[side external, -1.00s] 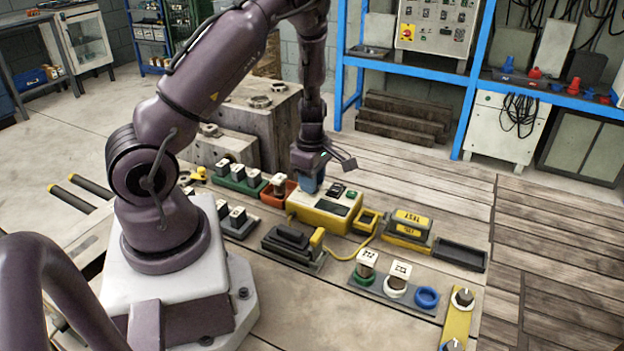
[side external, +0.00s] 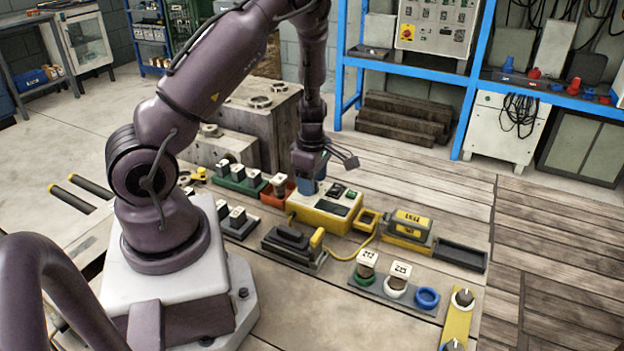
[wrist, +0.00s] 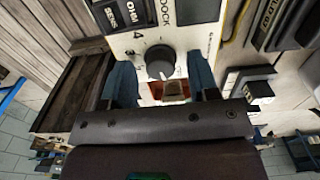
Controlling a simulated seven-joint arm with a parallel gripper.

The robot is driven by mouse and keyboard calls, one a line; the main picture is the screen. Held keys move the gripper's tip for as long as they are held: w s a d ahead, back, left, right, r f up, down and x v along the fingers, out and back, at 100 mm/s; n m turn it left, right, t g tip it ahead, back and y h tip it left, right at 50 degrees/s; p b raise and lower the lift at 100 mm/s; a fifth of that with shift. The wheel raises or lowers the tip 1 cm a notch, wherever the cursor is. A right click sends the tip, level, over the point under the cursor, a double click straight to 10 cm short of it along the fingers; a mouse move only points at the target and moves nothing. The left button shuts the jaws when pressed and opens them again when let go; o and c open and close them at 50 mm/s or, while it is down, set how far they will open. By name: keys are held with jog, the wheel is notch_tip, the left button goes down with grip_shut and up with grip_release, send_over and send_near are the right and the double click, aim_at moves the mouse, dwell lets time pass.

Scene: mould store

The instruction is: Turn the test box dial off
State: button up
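The test box (side external: 322,222) is yellow with a pale top panel, and stands on the bench near the middle of the side view. Its dial (wrist: 160,63) is a dark grey round knob on the pale panel in the wrist view. A "4" is printed at the knob's upper left; the exact setting is too small to read. My gripper (wrist: 161,76) has two blue fingers, set wide apart on the left and right of the dial, with gaps between them and the knob. In the side view my gripper (side external: 308,186) is at the box's left end and hides the dial.
A yellow meter (side external: 408,228) and an empty dark tray (side external: 461,254) lie right of the box. A black clamp-like block (side external: 291,243) sits in front. An orange-red holder (side external: 272,197) is close on the left. A yellow cable runs from the box's front.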

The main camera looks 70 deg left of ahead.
notch_tip(320, 180, up, 13)
dwell(0.5)
jog(key=s+d+r+m+t, duration=0.2)
jog(key=s+d+r+m, duration=0.2)
jog(key=d+r+m, duration=0.4)
jog(key=s+d+r+m+t, duration=0.3)
jog(key=s+d+r+m, duration=0.2)
jog(key=m, duration=1.4)
jog(key=shift+s+d+r+t, duration=0.25)
jog(key=shift+d+r, duration=1.4)
jog(key=shift+d, duration=2.2)
